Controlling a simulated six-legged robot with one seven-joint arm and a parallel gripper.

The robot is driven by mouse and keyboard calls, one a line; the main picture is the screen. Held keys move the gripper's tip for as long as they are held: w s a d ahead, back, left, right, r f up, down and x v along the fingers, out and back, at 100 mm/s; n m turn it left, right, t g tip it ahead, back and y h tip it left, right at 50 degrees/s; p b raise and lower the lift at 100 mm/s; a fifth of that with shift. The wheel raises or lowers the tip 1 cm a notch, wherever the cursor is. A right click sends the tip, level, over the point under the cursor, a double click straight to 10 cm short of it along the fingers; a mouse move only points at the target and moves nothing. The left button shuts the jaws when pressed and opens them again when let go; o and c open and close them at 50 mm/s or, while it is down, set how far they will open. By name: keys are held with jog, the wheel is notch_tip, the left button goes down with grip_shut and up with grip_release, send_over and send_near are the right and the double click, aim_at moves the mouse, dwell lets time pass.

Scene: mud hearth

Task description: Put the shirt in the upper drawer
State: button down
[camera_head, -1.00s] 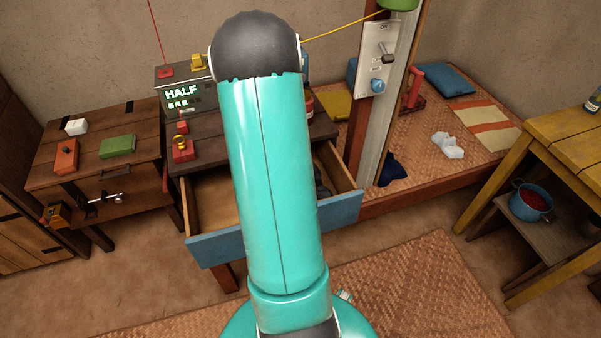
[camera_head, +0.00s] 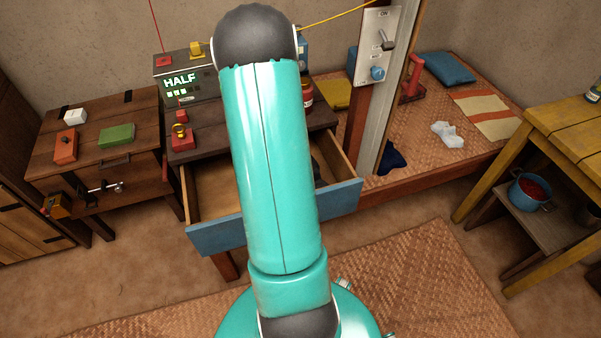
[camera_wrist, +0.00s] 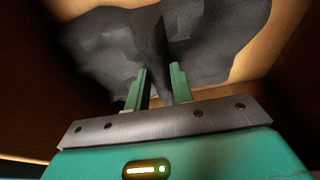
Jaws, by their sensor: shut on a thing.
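The dark grey shirt (camera_wrist: 205,45) lies crumpled over a pale wooden surface in the wrist view, with brown walls at both sides. My gripper (camera_wrist: 160,82) is shut on a fold of it, between two green fingers. The drawer with the blue front (camera_head: 215,238) stands pulled out below the dark table top in the head view. My teal arm reaches over the middle of this drawer and hides part of its inside. My gripper and most of the shirt are hidden in the head view.
A dark table (camera_head: 210,150) above the drawer carries a box reading HALF (camera_head: 190,85) and a red button block (camera_head: 181,138). A post with a switch panel (camera_head: 378,45) rises at right. A yellow table (camera_head: 570,125) stands far right. A woven mat (camera_head: 420,275) covers the floor in front.

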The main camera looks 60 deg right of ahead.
jog(key=shift+f, duration=0.3)
jog(key=c, duration=1.1)
grip_release()
jog(key=shift+r, duration=0.1)
